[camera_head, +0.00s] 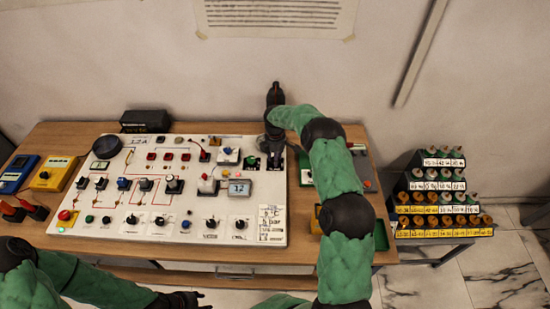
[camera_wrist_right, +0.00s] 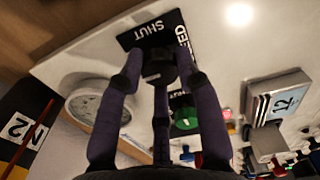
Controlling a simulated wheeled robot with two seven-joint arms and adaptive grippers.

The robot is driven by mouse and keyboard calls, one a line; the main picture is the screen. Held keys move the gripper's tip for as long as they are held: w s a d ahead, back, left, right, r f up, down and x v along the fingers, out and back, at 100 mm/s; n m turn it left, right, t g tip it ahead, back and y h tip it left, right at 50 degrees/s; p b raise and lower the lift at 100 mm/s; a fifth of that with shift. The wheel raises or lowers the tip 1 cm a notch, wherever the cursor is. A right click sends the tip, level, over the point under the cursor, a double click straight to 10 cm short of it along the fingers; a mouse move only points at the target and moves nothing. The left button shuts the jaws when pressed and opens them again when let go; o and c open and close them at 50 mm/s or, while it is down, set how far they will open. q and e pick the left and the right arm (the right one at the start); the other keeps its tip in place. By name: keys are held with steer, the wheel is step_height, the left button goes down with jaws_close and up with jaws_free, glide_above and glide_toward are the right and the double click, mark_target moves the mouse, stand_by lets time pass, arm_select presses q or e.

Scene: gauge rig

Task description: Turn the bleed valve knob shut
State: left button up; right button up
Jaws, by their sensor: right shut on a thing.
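The white gauge panel (camera_head: 120,225) lies on a wooden table. The bleed valve knob (camera_wrist_right: 157,66) is dark and sits by a black label plate (camera_wrist_right: 150,30) reading SHUT, with part of a second word showing. My right gripper (camera_wrist_right: 158,76) has its fingers around the knob, shut on it; the fingers cover much of it, and its pointer direction is unclear.
A green knob (camera_wrist_right: 186,118), a round white gauge (camera_wrist_right: 88,107) and a digital display (camera_wrist_right: 277,97) are close to the right gripper. A stepped rack (camera_head: 430,190) stands right of the table. Yellow (camera_head: 52,173) and blue (camera_head: 18,174) meters lie left.

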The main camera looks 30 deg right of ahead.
steer(key=shift+m, duration=0.3)
steer(key=m+b, duration=0.2)
steer(key=m, duration=0.1)
steer(key=shift+f, duration=0.1)
steer(key=m+b, duration=0.2)
steer(key=m, duration=0.2)
steer(key=shift+m, duration=0.4)
steer(key=m+b, duration=0.1)
steer(key=m, duration=0.3)
steer(key=shift+m, duration=0.3)
steer(key=m, duration=0.4)
steer(key=shift+m+b, duration=0.4)
steer(key=shift+m, duration=0.3)
steer(key=o, duration=1.1)
steer(key=shift+o, duration=0.2)
